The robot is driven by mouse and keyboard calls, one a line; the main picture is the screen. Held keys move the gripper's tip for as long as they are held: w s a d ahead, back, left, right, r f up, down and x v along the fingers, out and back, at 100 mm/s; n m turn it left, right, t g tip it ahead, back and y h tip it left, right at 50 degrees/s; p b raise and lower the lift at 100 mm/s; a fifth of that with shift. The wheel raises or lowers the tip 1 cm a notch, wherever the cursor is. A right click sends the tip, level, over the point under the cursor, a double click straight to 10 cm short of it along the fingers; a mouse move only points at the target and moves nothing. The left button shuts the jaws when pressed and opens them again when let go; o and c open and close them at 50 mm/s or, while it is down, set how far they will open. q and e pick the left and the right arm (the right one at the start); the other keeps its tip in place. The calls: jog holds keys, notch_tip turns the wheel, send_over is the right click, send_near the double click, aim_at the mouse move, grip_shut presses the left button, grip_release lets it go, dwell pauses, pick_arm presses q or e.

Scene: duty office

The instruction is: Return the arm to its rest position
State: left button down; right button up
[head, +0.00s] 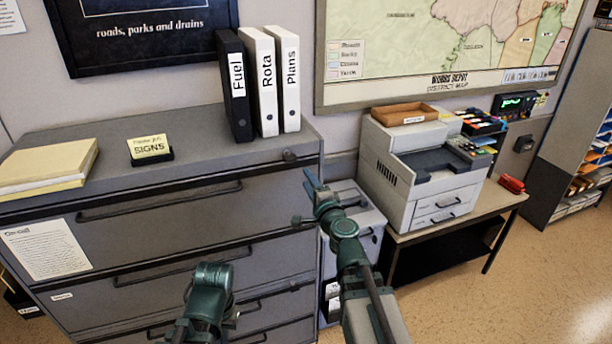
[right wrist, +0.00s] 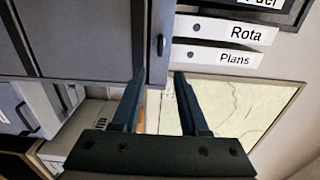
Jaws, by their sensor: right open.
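My right arm (head: 345,235) reaches up from the bottom middle of the head view. Its gripper (head: 302,197) is in front of the right end of the grey drawer cabinet (head: 180,190). In the right wrist view the two fingers of the gripper (right wrist: 160,76) stand apart with nothing between them. They appear clear of the cabinet and binders. My left arm (head: 212,283) shows low in the head view, in front of the cabinet drawers. I cannot make out its fingers clearly.
Black Fuel (head: 232,85), white Rota (head: 259,80) and white Plans (head: 286,78) binders stand on the cabinet. A yellow signs block (head: 150,147) and a paper stack (head: 48,165) are left. A printer (head: 425,170) stands on a table at right. Floor is clear front right.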

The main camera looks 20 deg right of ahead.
jog(key=shift+s, duration=0.1)
dwell(0.3)
jog(key=s+a+f+n+g+y+b, duration=0.1)
jog(key=a+f+n+g+y, duration=0.1)
jog(key=a+f+n+y, duration=0.3)
jog(key=s+a+f+n+g+y+b, duration=0.1)
jog(key=a+n+b, duration=0.15)
jog(key=a, duration=0.55)
jog(key=s+a+f+n+g+b, duration=0.2)
jog(key=s+a+f+n+g, duration=0.7)
jog(key=f, duration=0.4)
jog(key=s+d+f+n+g+h+b, duration=0.2)
jog(key=s+f+g+h, duration=0.1)
jog(key=s+f, duration=0.3)
jog(key=s+d+f+n+g+h+b, duration=0.1)
jog(key=s+d+f+n+g+h, duration=0.2)
jog(key=s+f+h, duration=0.2)
jog(key=shift+s+f+b, duration=0.4)
jog(key=shift+s+f, duration=0.25)
jog(key=shift+s, duration=1.1)
jog(key=shift+a, duration=0.1)
